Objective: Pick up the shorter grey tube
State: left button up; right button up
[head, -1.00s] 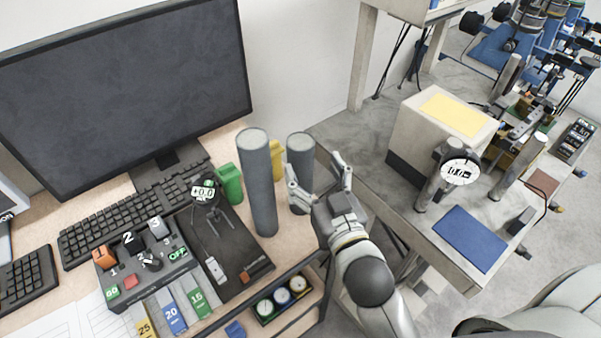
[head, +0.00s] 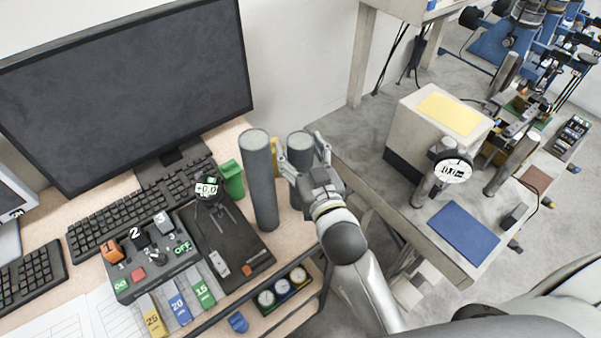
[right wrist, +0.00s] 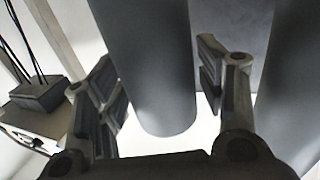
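The shorter grey tube (head: 300,146) stands upright on the wooden desk, right of the taller grey tube (head: 262,185). My right gripper (head: 303,157) is open, with one finger on each side of the shorter tube near its upper part. In the right wrist view the shorter tube (right wrist: 150,70) is between the two spread fingers, and no firm grip shows. Another grey tube, apparently the taller one (right wrist: 300,80), is at the right edge there, outside the fingers. The lower part of the shorter tube is hidden behind my gripper in the head view. My left gripper is not in view.
A green block (head: 231,180) and a yellow object (head: 276,160) stand close to the tubes. A monitor (head: 120,90), a keyboard (head: 95,220) and a control box (head: 150,257) fill the desk's left. A workbench with a dial gauge (head: 453,170) is at right.

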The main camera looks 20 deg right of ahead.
grip_shut()
jog(key=shift+w+r, duration=0.1)
dwell(0.3)
